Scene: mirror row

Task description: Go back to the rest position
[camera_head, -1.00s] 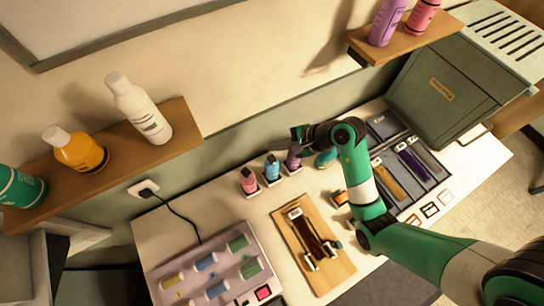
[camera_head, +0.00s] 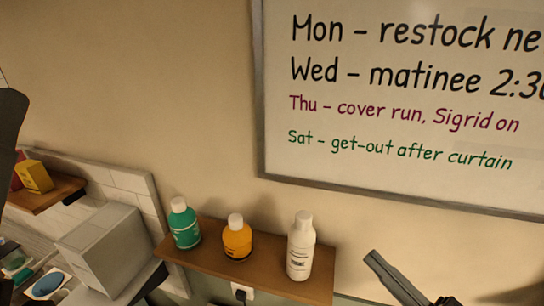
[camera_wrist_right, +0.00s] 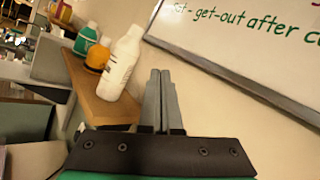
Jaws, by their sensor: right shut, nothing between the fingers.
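My right gripper (camera_head: 374,258) is at the lower right of the head view, raised in front of the wall, right of the wooden shelf. In the right wrist view its two fingers (camera_wrist_right: 160,74) lie together, shut and empty. They point up toward the wall, beside the shelf's end and the white bottle. My left gripper does not show. A dark shape at the left edge of the head view may be part of my left arm, but I cannot tell.
The wooden shelf (camera_head: 262,277) holds a green bottle (camera_head: 184,224), an orange bottle (camera_head: 237,240) and a white bottle (camera_head: 300,248). A whiteboard (camera_head: 400,100) hangs above. A grey box (camera_head: 105,250) and a small shelf (camera_head: 45,194) stand left.

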